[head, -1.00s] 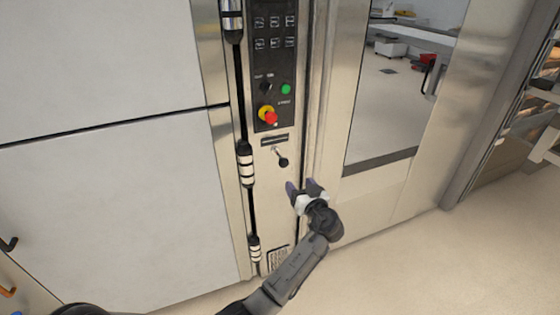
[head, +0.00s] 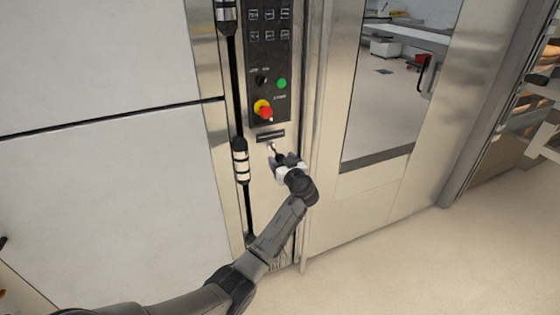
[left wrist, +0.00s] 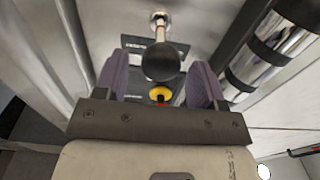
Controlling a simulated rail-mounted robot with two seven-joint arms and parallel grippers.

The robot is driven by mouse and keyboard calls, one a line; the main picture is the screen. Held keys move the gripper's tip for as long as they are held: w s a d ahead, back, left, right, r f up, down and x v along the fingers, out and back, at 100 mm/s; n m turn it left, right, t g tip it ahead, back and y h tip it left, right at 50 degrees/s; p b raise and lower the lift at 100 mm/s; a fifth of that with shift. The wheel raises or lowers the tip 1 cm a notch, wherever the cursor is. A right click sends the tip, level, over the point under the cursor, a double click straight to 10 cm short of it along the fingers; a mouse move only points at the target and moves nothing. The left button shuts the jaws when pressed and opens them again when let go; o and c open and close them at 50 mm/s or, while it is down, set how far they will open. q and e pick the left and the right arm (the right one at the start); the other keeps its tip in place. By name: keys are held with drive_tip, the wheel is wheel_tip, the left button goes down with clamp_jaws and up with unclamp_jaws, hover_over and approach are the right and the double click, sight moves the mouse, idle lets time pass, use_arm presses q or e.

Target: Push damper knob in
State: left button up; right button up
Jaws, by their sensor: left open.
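The damper knob is a black ball on a short metal rod that sticks out of the oven's narrow front panel. In the left wrist view the black knob (left wrist: 161,62) sits between the two purple finger pads, with space on both sides. Its rod runs to a round metal fitting on the panel. My left gripper (left wrist: 160,82) is open around the knob. In the head view my left gripper (head: 287,160) is at the panel below the slot, and it mostly hides the knob. My right gripper is not in view.
A black control panel (head: 268,55) with a red and yellow emergency button (head: 264,110) is just above. A vertical rod with metal hinge pieces (head: 240,162) stands close on the left. A glass oven door (head: 395,90) is on the right. Open floor (head: 440,260) lies at lower right.

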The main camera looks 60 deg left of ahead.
use_arm(q)
drive_tip(key=shift+w+a, duration=0.15)
drive_tip(key=shift+a, duration=0.75)
drive_tip(key=c, duration=0.3)
clamp_jaws()
drive_tip(key=shift+a+f+b, duration=0.15)
drive_tip(key=shift+b, duration=0.3)
drive_tip(key=a+b, duration=0.2)
drive_tip(key=w+a+b, duration=0.1)
drive_tip(key=a+b, duration=0.1)
drive_tip(key=shift+a, duration=0.4)
drive_tip(key=shift+s, duration=0.1)
